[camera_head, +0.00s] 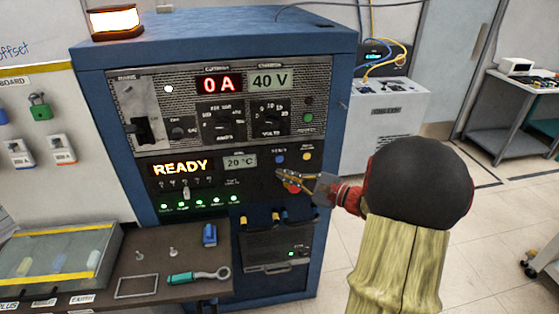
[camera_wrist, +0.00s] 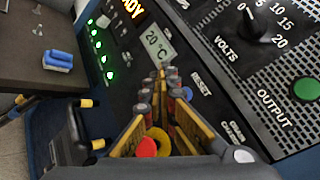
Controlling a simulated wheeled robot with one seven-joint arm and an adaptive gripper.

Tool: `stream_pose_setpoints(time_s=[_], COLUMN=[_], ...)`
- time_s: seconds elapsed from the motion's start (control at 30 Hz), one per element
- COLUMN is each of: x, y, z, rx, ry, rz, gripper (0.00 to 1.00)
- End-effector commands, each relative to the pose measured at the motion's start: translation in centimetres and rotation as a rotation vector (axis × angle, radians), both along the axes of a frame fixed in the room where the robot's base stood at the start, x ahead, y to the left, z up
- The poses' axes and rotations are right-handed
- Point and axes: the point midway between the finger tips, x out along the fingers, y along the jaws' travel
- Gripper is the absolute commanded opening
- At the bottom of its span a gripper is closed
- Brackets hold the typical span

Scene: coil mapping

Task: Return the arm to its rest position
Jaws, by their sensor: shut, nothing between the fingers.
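My gripper (camera_head: 281,174) is at the end of my arm, in front of the lower control panel of a blue cabinet (camera_head: 88,58). Its fingers are closed together and hold nothing. In the wrist view my gripper (camera_wrist: 163,75) points at the panel near the 20 °C display (camera_wrist: 158,46). A red button (camera_wrist: 147,147) with a yellow ring shows between and under the fingers. I cannot tell whether the fingertips touch the panel. My arm reaches in from the right in the head view.
The upper panel reads 0 A and 40 V (camera_head: 270,81); the lower display reads READY (camera_head: 180,167). A dark bench (camera_head: 130,262) with a blue clip and a teal-handled wrench stands at lower left. A grey-white unit (camera_head: 383,120) stands behind. Floor (camera_head: 510,205) at right is mostly clear.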

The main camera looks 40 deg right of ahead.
Motion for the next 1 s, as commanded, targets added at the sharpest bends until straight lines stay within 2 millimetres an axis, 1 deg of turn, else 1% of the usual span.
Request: stream_pose_setpoints(time_s=[0.77,0.8,0.87,0.97,1.0], x=[0.0,0.0,-0.3,-2.0,-3.0], y=[-0.1,-0.1,0.6,3.1,4.4], z=[-0.1,-0.6,-1.9,-5.4,-6.7], rx=[0.007,0.01,0.007,-0.01,-0.032], ry=[0.006,0.026,0.071,0.193,0.252], rz=[-0.004,-0.003,0.02,0.095,0.137], gripper=[0.0,0.0,0.0,0.0,0.0])
